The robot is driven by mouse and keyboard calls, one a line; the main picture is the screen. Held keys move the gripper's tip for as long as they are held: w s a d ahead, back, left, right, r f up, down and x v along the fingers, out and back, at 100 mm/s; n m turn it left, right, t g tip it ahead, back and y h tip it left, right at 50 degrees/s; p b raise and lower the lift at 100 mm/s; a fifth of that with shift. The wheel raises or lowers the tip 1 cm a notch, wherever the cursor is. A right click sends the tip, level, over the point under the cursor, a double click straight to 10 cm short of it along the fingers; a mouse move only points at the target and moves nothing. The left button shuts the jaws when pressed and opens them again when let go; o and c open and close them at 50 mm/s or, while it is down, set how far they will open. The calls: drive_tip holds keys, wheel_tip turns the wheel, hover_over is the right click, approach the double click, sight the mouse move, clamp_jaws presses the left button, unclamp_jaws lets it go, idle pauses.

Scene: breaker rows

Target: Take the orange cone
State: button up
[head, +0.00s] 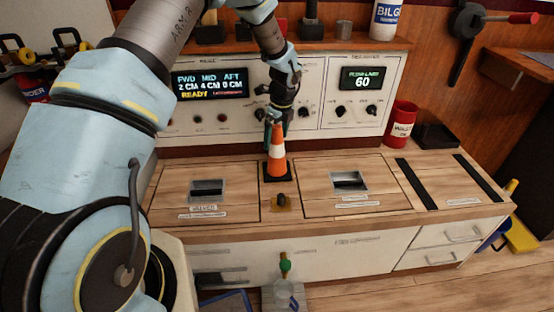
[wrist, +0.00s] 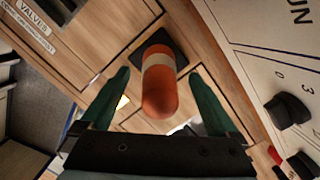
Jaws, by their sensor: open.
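The orange cone (head: 277,158) has a white band and a dark square base. It stands upright on the wooden counter (head: 230,234), between two hatch panels and in front of the control panel. My gripper (head: 273,122) is directly above the cone's top in the head view. In the wrist view the cone (wrist: 159,85) lies between the two green fingers of my gripper (wrist: 160,98), which are spread apart with a gap on each side. The fingers do not appear to touch the cone. The cone's far side is hidden.
The control panel (head: 310,112) with knobs and screens rises close behind the cone. A small dark knob on a brass plate (head: 281,203) sits in front of it. A red can (head: 401,124) and a black tray (head: 437,136) stand at the right. The hatch panels' tops are mostly clear.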

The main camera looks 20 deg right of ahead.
drive_tip(key=shift+w+f, duration=0.1)
drive_tip(key=shift+f, duration=0.6)
drive_tip(key=shift+c, duration=0.2)
clamp_jaws()
